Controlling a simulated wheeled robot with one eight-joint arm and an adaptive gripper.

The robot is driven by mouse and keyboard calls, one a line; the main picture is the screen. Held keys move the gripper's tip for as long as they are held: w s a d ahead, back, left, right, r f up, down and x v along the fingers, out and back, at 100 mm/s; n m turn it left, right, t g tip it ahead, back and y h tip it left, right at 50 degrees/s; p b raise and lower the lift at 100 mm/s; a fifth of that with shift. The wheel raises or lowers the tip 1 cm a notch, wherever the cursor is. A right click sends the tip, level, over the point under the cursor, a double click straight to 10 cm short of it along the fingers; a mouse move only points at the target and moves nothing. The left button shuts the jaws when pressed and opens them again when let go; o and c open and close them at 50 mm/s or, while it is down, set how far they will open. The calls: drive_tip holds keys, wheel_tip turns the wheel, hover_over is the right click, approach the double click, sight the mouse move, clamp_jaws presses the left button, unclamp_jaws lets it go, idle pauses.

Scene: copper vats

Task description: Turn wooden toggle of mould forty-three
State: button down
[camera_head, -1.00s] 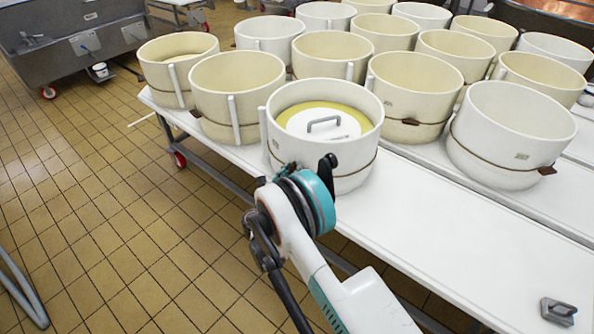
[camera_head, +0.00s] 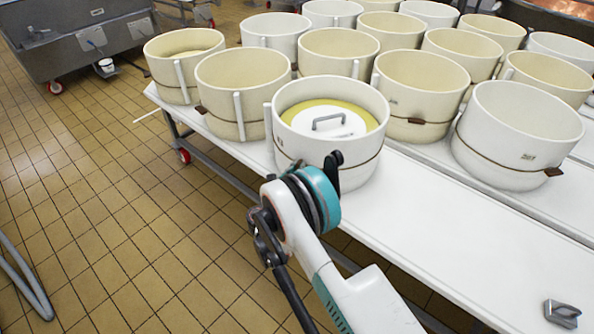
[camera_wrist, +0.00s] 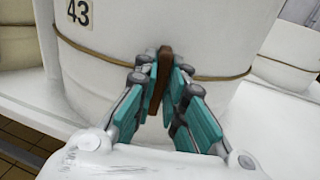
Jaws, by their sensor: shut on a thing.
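Mould forty-three (camera_head: 360,172) is a white round mould at the front edge of the table, with a yellow cheese and a white handled lid (camera_head: 325,122) inside. In the wrist view its label "43" (camera_wrist: 80,12) shows on the wall (camera_wrist: 110,40), with a cord (camera_wrist: 215,77) around it. The brown wooden toggle (camera_wrist: 164,56) stands roughly upright, slightly tilted, between my fingers. My gripper (camera_wrist: 164,75) is shut on the toggle, close against the mould wall. In the head view my wrist hides the toggle and most of the fingers (camera_head: 334,162).
Several cream and white moulds, such as one on the left (camera_head: 240,80) and one on the right (camera_head: 515,130), crowd the white table (camera_head: 450,205). The table's front right is clear except for a small metal piece (camera_head: 562,313). Tiled floor (camera_head: 110,220) lies open at left.

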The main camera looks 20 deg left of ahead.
drive_tip(key=c, duration=1.7)
unclamp_jaws()
drive_tip(key=shift+o, duration=0.2)
drive_tip(key=s+a, duration=0.2)
drive_tip(key=s, duration=1)
drive_tip(key=shift+a, duration=0.15)
drive_tip(key=shift+w, duration=0.1)
